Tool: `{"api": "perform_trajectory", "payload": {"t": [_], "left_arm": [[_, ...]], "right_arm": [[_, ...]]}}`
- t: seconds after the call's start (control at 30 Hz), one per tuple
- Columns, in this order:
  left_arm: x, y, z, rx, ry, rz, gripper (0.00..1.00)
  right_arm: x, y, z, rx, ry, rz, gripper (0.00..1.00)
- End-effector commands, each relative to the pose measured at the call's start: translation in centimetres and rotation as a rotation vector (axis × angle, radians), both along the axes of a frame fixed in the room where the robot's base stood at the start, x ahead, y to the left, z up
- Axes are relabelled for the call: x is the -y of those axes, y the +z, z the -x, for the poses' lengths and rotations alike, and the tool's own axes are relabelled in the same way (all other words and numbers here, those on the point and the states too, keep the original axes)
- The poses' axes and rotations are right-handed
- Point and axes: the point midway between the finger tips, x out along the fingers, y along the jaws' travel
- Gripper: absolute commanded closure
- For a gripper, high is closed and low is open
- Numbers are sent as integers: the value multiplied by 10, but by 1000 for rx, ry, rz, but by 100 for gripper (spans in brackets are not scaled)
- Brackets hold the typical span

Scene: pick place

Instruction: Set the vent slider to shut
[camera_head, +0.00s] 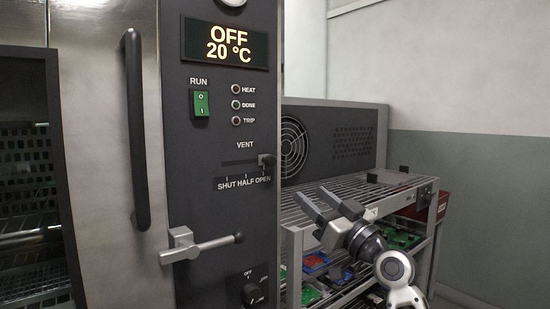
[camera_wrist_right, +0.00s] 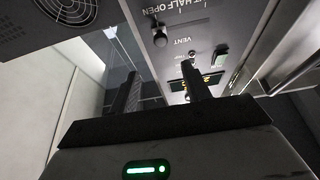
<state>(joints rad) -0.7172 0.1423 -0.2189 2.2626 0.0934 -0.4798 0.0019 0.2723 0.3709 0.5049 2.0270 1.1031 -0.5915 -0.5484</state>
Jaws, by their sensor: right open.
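The vent slider (camera_head: 268,160) is a small dark knob on a horizontal slot in the oven's dark control panel (camera_head: 222,215). It sits at the right end of the slot, above the OPEN mark of the SHUT, HALF, OPEN scale. In the right wrist view the knob (camera_wrist_right: 160,37) shows ahead of the fingers, with the lettering upside down. My right gripper (camera_head: 309,194) is open and empty, to the right of and lower than the knob, apart from it. It shows in the right wrist view (camera_wrist_right: 160,75) as two dark fingers. My left gripper is out of view.
A door latch lever (camera_head: 205,246) sticks out below the scale, and a long door handle (camera_head: 136,130) stands at the left. The display (camera_head: 227,45) reads OFF, 20 °C. A wire shelf rack (camera_head: 395,192) with boards below stands at the right, beneath my right gripper.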

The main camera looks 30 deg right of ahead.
Motion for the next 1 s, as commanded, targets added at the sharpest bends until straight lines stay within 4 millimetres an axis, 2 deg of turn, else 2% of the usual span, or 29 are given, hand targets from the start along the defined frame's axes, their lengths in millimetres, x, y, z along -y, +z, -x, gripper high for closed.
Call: {"api": "perform_trajectory", "payload": {"t": [0.4, 0.6, 0.8, 1.0], "left_arm": [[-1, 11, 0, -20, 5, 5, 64], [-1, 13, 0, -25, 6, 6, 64], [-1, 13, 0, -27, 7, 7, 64], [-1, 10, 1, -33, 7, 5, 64]], "right_arm": [[-8, 37, -83, 1, 4, -5, 52], [-10, 48, -114, -1, 3, -2, 52], [-12, 53, -129, -2, 4, -1, 52], [-12, 53, -130, -3, 2, 0, 52]]}}
